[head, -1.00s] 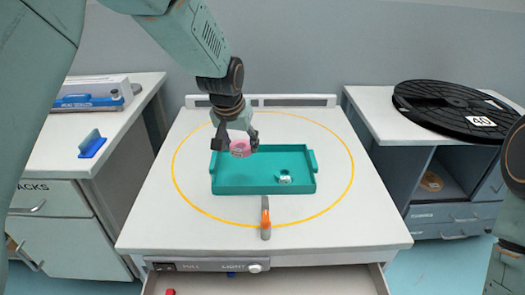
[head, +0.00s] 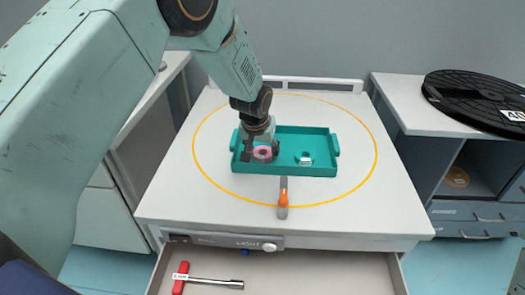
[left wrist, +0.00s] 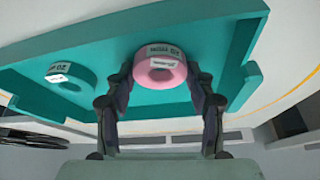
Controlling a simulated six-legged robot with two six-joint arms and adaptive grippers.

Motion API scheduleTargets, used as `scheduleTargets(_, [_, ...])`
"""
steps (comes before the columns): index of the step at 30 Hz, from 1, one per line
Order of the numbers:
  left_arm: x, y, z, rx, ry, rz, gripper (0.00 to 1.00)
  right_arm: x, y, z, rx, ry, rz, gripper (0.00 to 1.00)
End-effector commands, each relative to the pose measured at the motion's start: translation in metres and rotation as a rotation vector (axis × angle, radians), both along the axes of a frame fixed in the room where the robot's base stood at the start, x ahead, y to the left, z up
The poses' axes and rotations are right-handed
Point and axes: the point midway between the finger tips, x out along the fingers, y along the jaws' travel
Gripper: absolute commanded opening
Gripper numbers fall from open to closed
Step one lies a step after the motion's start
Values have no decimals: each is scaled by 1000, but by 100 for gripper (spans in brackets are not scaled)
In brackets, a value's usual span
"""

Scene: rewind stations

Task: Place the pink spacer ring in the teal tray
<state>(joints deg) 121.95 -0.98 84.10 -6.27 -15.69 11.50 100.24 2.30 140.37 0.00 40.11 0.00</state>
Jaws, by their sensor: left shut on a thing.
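The pink spacer ring (head: 262,153) is between the fingers of my left gripper (head: 261,150), at the left end of the teal tray (head: 285,170). In the left wrist view, the pink ring (left wrist: 160,72) with a pale label sits between both fingertips (left wrist: 160,82), against the tray's floor (left wrist: 110,62). My left gripper is shut on it. I cannot tell whether the ring touches the tray floor. A teal ring (head: 304,159) with a white label lies in the right part of the tray; it also shows in the left wrist view (left wrist: 68,82). My right gripper is out of view.
An orange and grey tool (head: 283,198) lies in front of the tray, by the yellow circle. An open drawer (head: 320,272) below holds a red-handled tool (head: 205,280). A black reel (head: 480,100) lies on the right cabinet. The tabletop right of the tray is clear.

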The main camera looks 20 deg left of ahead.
Motion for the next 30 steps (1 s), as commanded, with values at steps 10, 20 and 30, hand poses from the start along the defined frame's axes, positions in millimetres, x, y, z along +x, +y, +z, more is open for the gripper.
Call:
scheduleTargets(10, [1, 0, -2, 0, -3, 0, 23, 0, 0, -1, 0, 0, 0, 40])
scheduleTargets(20, [1, 0, -2, 1, -3, -1, 77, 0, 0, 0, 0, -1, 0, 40])
scheduleTargets(30, [1, 0, 1, 1, -3, -1, 77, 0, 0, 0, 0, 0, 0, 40])
